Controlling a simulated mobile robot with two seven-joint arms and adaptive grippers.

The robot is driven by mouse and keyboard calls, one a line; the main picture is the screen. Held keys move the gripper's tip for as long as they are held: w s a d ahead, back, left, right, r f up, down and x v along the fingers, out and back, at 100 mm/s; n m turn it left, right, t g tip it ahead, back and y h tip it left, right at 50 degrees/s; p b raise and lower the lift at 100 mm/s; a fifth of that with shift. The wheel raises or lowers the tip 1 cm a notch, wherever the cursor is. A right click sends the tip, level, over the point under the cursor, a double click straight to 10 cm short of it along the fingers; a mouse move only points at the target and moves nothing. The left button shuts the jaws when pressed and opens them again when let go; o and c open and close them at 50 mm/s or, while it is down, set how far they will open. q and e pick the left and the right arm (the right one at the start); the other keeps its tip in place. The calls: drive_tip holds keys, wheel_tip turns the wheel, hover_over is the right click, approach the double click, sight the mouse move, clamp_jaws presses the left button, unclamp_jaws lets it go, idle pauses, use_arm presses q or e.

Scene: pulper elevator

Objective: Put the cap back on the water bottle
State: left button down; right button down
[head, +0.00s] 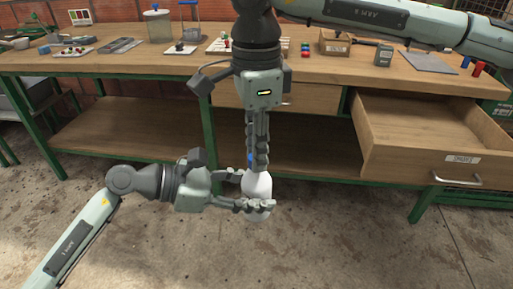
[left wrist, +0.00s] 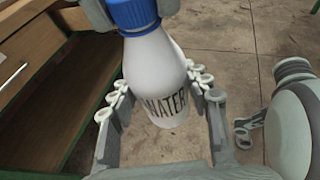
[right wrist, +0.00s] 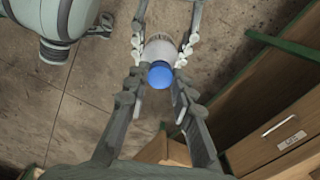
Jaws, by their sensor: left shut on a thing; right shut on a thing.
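The white water bottle (head: 258,186) is upright in mid-air in front of the workbench. Its "WATER" lettering shows in the left wrist view (left wrist: 167,106). My left gripper (head: 262,206) is shut on the bottle's body from the side. The blue cap (right wrist: 160,75) is at the top of the bottle, in line with the neck, and it also shows in the left wrist view (left wrist: 134,14). I cannot tell whether it is screwed tight. My right gripper (head: 258,165) points straight down from above and is shut on the cap, its fingers on either side. Its fingers partly hide the cap in the head view.
The workbench (head: 140,62) behind holds a glass jar (head: 158,27), a cardboard box (head: 335,42) and several small items. An open, empty-looking drawer (head: 425,135) juts out at the right. The concrete floor (head: 330,250) below is clear.

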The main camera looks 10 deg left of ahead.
drive_tip(key=c, duration=1.2)
unclamp_jaws()
wheel_tip(320, 180, up, 12)
